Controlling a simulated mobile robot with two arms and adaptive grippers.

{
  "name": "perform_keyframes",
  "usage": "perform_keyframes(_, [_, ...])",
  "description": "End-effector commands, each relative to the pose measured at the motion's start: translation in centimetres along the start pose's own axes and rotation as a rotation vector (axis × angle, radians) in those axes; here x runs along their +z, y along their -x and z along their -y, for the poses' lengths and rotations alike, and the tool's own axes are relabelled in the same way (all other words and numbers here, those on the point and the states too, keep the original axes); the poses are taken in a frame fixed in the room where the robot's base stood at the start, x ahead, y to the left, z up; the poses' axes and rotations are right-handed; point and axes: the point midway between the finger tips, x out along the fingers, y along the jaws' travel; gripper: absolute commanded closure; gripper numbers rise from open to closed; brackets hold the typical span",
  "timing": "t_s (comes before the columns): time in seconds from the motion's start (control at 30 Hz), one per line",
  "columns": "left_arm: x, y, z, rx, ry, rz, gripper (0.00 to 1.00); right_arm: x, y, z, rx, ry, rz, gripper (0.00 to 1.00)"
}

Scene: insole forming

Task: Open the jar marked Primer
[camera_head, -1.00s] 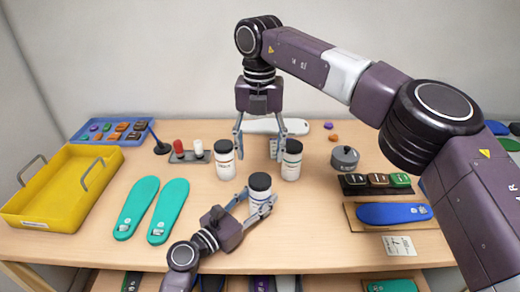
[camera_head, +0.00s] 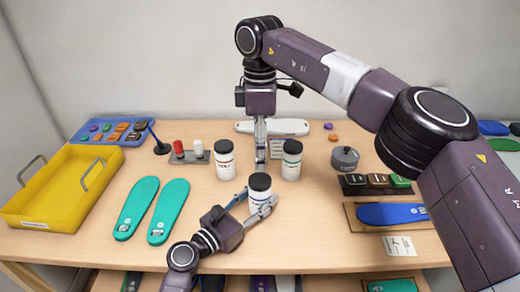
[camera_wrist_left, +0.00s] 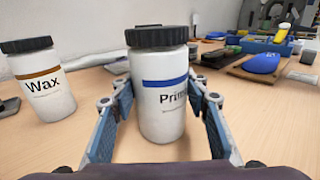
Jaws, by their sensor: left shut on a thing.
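The Primer jar (camera_head: 259,200), white with a blue band and black lid, stands upright at the middle front of the table. In the left wrist view the Primer jar (camera_wrist_left: 160,110) sits between my finger pads, its name partly showing and its lid on. My left gripper (camera_head: 262,206) is shut around the jar's body. My right gripper (camera_head: 260,165) points down, just behind the Primer lid in the head picture, with no contact visible. Its fingers line up edge-on, so their gap is hidden.
The Wax jar (camera_wrist_left: 40,88) with a brown band shows also in the head view (camera_head: 224,160). A green-banded jar (camera_head: 291,161) stands right of my right gripper. Teal insoles (camera_head: 136,208) and a yellow tray (camera_head: 45,222) lie left. A grey pot (camera_head: 344,158) stands right.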

Motion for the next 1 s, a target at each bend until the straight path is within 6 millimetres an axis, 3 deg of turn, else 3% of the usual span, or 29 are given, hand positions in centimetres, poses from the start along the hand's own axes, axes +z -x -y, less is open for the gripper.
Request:
perform_keyframes(0.17, [0.1,0.0,0.0,0.001,0.000,0.001,1.00,0.0,-1.0,0.0,-0.002,-0.033,0.000,0.43])
perform_keyframes(0.6, [0.1,0.0,0.0,0.000,0.000,0.001,1.00,0.0,-7.1,0.0,-0.003,-0.033,0.000,0.43])
perform_keyframes(1.0, [0.1,0.0,0.0,0.000,0.000,0.001,1.00,0.0,-8.0,0.0,0.000,-0.032,0.000,0.43])
